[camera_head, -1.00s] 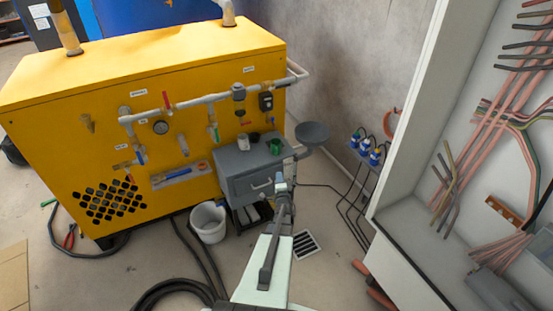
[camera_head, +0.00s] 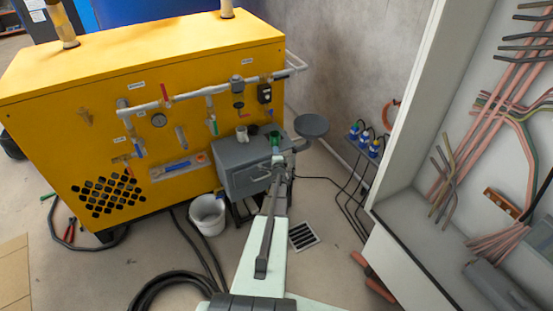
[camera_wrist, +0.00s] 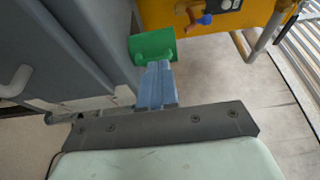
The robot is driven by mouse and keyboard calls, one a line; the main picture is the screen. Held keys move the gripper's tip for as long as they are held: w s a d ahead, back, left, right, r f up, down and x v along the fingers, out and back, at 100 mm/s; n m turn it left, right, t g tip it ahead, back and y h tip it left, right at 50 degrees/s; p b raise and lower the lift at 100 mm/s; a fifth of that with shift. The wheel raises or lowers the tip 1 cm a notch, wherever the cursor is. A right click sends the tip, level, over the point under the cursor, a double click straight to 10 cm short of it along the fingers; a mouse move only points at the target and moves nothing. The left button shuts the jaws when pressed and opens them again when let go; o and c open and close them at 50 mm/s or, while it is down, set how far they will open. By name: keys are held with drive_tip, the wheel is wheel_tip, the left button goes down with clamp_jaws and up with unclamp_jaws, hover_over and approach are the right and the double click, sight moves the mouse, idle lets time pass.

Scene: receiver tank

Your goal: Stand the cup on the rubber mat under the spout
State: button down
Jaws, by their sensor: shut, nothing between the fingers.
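A green cup (camera_head: 275,138) is at the right end of the grey cabinet's top. It also shows in the wrist view (camera_wrist: 150,46), just beyond my fingertips, with a small green part beside them, perhaps its handle. My gripper (camera_head: 278,161) is in front of the cabinet, just below the cup in the head view. Its blue fingers (camera_wrist: 157,72) are together and hold nothing. The fingertips overlap the cup's near edge in the wrist view; I cannot tell whether they touch. I cannot make out the rubber mat or spout for certain.
The grey cabinet (camera_head: 233,180) also bears a pale can (camera_head: 242,134) and a dark container. The yellow machine (camera_head: 65,155) with pipes and valves stands behind. A round grey plate (camera_head: 311,125) is at right, a white bucket (camera_head: 208,214) at left.

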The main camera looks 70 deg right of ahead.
sight(274, 140)
drive_tip(key=shift+x, duration=0.8)
drive_tip(key=x, duration=0.7)
drive_tip(key=shift+w+d, duration=0.1)
drive_tip(key=shift+d, duration=0.3)
drive_tip(key=shift+a, duration=0.1)
